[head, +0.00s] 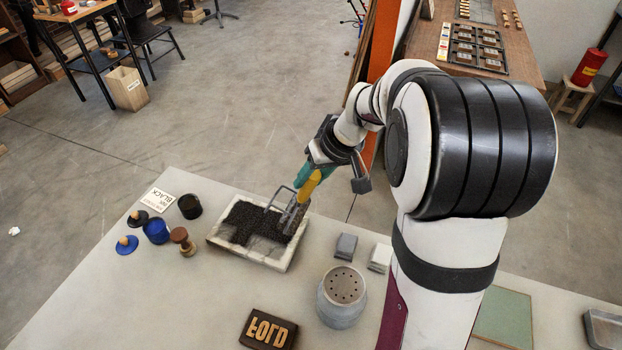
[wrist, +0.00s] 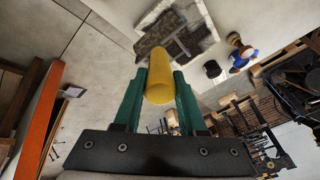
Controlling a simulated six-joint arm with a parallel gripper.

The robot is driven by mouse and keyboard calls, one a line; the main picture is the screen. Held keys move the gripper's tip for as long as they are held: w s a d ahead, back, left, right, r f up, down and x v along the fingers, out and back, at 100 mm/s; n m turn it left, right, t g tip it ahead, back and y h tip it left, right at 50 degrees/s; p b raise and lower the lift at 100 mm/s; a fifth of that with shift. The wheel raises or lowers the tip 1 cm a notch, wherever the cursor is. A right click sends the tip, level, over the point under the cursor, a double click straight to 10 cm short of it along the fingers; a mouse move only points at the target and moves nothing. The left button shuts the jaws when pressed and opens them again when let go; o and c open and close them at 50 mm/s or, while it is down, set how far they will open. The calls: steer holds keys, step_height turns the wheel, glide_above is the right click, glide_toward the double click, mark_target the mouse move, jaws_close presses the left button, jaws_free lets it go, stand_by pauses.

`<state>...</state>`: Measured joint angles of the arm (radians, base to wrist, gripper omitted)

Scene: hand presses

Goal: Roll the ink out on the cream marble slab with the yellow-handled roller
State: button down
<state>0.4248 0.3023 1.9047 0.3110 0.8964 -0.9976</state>
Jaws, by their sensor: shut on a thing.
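The cream marble slab (head: 247,254) lies on the table with a broad, speckled black ink patch (head: 245,222) over much of its top. The roller's yellow handle (head: 309,186) is gripped between the green fingers of my gripper (head: 312,176). Its grey metal frame (head: 282,199) reaches down to the slab's right end, over the ink. I cannot tell whether the roller is touching the slab. In the wrist view the yellow handle (wrist: 160,78) sits between both fingers, with part of the slab (wrist: 206,30) beyond. The roller's far end is partly hidden there.
Left of the slab stand a black pot (head: 190,206), a blue pot (head: 156,230), a wooden-handled tool (head: 182,241) and a BLACK label (head: 158,199). Grey blocks (head: 346,246) stand to the right.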

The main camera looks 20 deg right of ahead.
steer(key=w+a, duration=0.4)
steer(key=a, duration=0.5)
steer(key=w+a, duration=0.3)
steer(key=a, duration=0.5)
steer(key=s+d+f, duration=0.3)
steer(key=s+d, duration=0.9)
steer(key=shift+f, duration=0.55)
steer(key=shift+w, duration=0.1)
